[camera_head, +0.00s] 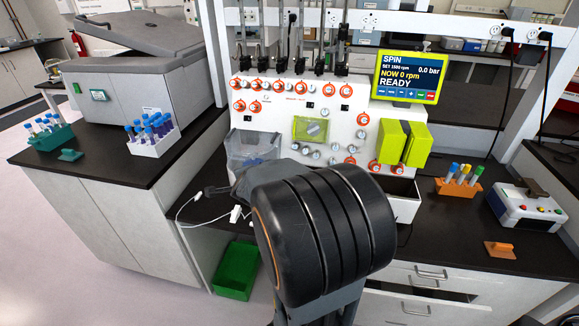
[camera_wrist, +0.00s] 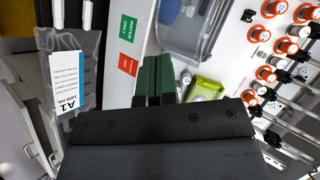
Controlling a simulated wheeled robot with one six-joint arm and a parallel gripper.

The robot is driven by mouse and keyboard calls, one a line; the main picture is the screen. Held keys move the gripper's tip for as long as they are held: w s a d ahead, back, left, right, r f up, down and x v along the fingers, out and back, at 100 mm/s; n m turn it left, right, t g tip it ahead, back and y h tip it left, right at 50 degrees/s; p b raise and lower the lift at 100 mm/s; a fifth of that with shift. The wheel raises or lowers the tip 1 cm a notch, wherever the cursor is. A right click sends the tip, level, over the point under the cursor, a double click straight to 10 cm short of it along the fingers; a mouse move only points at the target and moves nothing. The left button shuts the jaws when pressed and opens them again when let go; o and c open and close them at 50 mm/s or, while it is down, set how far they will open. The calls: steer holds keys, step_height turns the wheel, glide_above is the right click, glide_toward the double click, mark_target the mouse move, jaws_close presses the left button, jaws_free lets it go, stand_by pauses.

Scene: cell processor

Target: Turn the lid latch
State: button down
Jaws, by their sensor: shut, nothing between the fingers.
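The lid latch looks like the grey knob (camera_head: 314,129) on the yellow-green lid (camera_head: 299,129) on the front of the white cell processor (camera_head: 273,103). In the wrist view the yellow-green lid (camera_wrist: 207,92) shows partly, just right of my fingers. My gripper (camera_wrist: 158,62) has dark green fingers, side by side and closed, with nothing between them. They are apart from the knob as far as I can see. In the head view my black arm rises in front of the machine's lower part, and I cannot make out the fingertips there.
A clear bin (camera_head: 252,150) is on the machine's left front. Yellow-green blocks (camera_head: 391,142) and the screen (camera_head: 411,76) reading READY are at right. Orange-ringed knobs (camera_wrist: 272,74) crowd the panel. A labelled bag (camera_wrist: 72,80) hangs left of my fingers. A green bin (camera_head: 237,270) stands low.

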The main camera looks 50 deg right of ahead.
steer(key=s+d+f+m+g+h, duration=0.3)
steer(key=s+d+m+h, duration=0.1)
steer(key=d+m, duration=0.5)
steer(key=shift+n, duration=0.6)
steer(key=x, duration=0.3)
steer(key=d+r+x, duration=0.1)
steer(key=x, duration=0.3)
steer(key=r+x, duration=0.1)
steer(key=x, duration=0.3)
steer(key=shift+w+d+f+b, duration=0.1)
steer(key=shift+d+f+b, duration=0.05)
steer(key=shift+d+b, duration=0.15)
steer(key=shift+w+d, duration=0.55)
steer(key=shift+d, duration=0.3)
steer(key=shift+f, duration=0.15)
